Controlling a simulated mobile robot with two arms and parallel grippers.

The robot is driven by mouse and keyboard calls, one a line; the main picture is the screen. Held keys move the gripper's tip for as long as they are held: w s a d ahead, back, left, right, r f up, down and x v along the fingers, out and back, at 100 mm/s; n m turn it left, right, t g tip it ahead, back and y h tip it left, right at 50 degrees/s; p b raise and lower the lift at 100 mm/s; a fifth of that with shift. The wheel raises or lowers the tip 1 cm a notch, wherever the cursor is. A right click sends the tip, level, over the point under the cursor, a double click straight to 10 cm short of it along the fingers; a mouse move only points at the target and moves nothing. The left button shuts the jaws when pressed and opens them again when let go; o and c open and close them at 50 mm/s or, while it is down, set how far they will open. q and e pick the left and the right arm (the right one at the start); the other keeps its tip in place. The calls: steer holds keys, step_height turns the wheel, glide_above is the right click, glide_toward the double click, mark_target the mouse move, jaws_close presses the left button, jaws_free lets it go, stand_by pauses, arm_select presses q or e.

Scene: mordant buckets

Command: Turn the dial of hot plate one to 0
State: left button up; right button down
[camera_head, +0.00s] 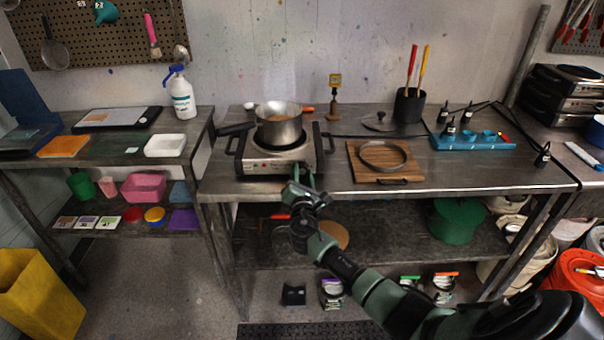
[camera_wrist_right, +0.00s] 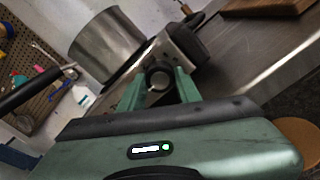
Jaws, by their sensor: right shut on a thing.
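The hot plate (camera_head: 262,164) stands on the steel table near its left front, with a metal pot (camera_head: 279,128) on top. It also shows in the right wrist view (camera_wrist_right: 178,50), tilted. Its dial (camera_wrist_right: 158,76) is a dark round knob on the front face. My right gripper (camera_head: 300,176) reaches up to the front of the hot plate. In the right wrist view its two green fingers (camera_wrist_right: 160,88) are on either side of the dial and shut on it. The dial's pointer and markings are too small to read. My left gripper is not in view.
A wooden board (camera_head: 366,172) with a ring on it lies right of the hot plate. A black cup (camera_head: 409,108) stands behind. Bare tabletop (camera_head: 445,178) lies at the right front.

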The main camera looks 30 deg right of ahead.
steer(key=shift+f, duration=0.15)
steer(key=c, duration=1)
jaws_free()
steer(key=v, duration=0.8)
steer(key=shift+d, duration=0.1)
